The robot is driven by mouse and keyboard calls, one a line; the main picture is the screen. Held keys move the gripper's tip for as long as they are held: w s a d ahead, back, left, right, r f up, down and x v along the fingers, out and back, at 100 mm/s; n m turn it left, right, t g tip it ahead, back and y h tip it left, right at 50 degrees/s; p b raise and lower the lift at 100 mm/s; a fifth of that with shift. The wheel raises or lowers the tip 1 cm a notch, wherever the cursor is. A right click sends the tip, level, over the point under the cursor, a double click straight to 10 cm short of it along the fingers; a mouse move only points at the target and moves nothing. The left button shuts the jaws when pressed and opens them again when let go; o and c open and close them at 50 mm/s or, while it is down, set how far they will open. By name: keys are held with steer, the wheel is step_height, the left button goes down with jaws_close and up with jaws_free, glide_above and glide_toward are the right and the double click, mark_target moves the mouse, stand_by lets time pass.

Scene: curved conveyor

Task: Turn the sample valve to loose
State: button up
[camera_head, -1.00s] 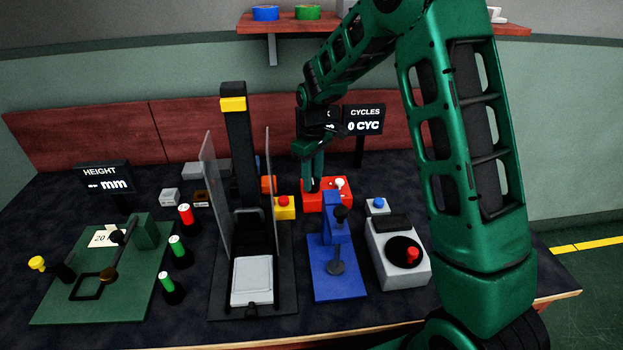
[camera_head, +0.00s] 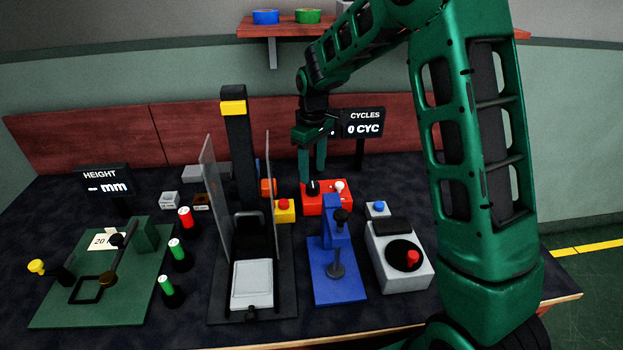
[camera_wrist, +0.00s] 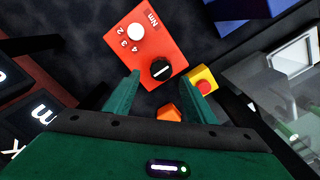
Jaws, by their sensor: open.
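A red box (camera_head: 326,207) stands at the middle back of the table. It carries a black knob (camera_head: 313,187) on the left and a white round knob (camera_head: 339,186) on the right. In the wrist view the red box (camera_wrist: 146,38) shows the letters Nm and numbers around the white knob (camera_wrist: 136,32). The black knob (camera_wrist: 161,70) has a white line across it. My gripper (camera_head: 312,178) is open and empty, just above the black knob, with its fingers apart on either side in the wrist view. No part is labelled as a sample valve.
A yellow box with a red button (camera_head: 284,210) and an orange block (camera_head: 268,187) stand close left of the red box. A blue lever press (camera_head: 332,255) stands in front. A cycles display (camera_head: 363,123) is behind. A black column with clear side panels (camera_head: 213,195) stands left.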

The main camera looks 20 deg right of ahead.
mark_target(315, 184)
step_height(315, 184, up, 6)
stand_by(0.6)
steer(key=s+d+r+m, duration=0.25)
steer(key=s+d, duration=0.35)
steer(key=s, duration=0.4)
steer(key=s+d+r+m, duration=0.1)
steer(key=s+d+m, duration=0.35)
steer(key=s, duration=0.45)
steer(key=s+d+r+m, duration=0.25)
steer(key=s+d, duration=0.35)
steer(key=s, duration=0.4)
steer(key=s+f+m, duration=0.3)
steer(key=s+m, duration=0.1)
steer(key=s, duration=0.7)
steer(key=shift+s+d, duration=0.15)
steer(key=shift+d, duration=0.2)
